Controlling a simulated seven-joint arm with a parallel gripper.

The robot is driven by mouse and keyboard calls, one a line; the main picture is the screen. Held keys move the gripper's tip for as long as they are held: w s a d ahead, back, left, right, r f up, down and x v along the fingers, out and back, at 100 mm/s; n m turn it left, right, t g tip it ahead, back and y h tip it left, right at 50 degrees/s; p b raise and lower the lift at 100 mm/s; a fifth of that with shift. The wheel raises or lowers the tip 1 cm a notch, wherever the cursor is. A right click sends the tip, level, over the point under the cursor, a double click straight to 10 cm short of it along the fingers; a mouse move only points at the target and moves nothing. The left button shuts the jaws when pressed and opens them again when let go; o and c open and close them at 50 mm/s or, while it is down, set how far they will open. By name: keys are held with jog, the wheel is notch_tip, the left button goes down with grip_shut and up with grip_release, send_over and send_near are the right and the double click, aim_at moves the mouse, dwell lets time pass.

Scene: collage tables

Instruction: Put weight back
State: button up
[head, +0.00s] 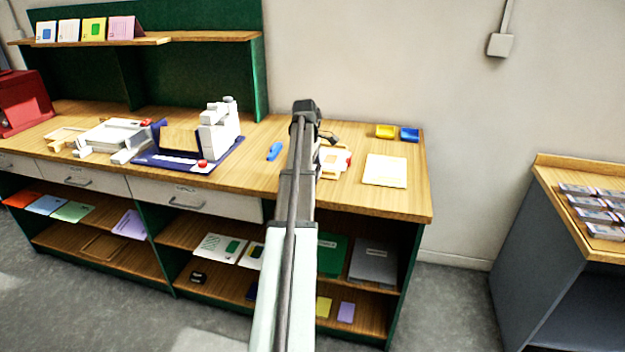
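My arm reaches up the middle of the head view over the wooden workbench (350,198). My gripper (327,138) is mostly hidden behind the arm's dark end; only a small dark part shows to its right. I cannot tell whether it is open, shut or holding anything. No thing in view can be clearly picked out as the weight. A white machine (218,128) on a dark blue base with a red button stands left of the arm.
A blue item (274,151) lies left of the arm. A cream pad (385,170), a yellow tray (386,131) and a blue tray (409,134) are at right. Another white device (110,134) stands farther left. A side table (562,168) is far right. The bench's front right is clear.

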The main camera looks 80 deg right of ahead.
jog(key=shift+f, duration=1.8)
jog(key=shift+f, duration=0.1)
jog(key=o, duration=1.1)
jog(key=r, duration=0.4)
jog(key=w+r, duration=0.1)
jog(key=r, duration=0.7)
jog(key=shift+w+r, duration=0.1)
jog(key=shift+w, duration=0.1)
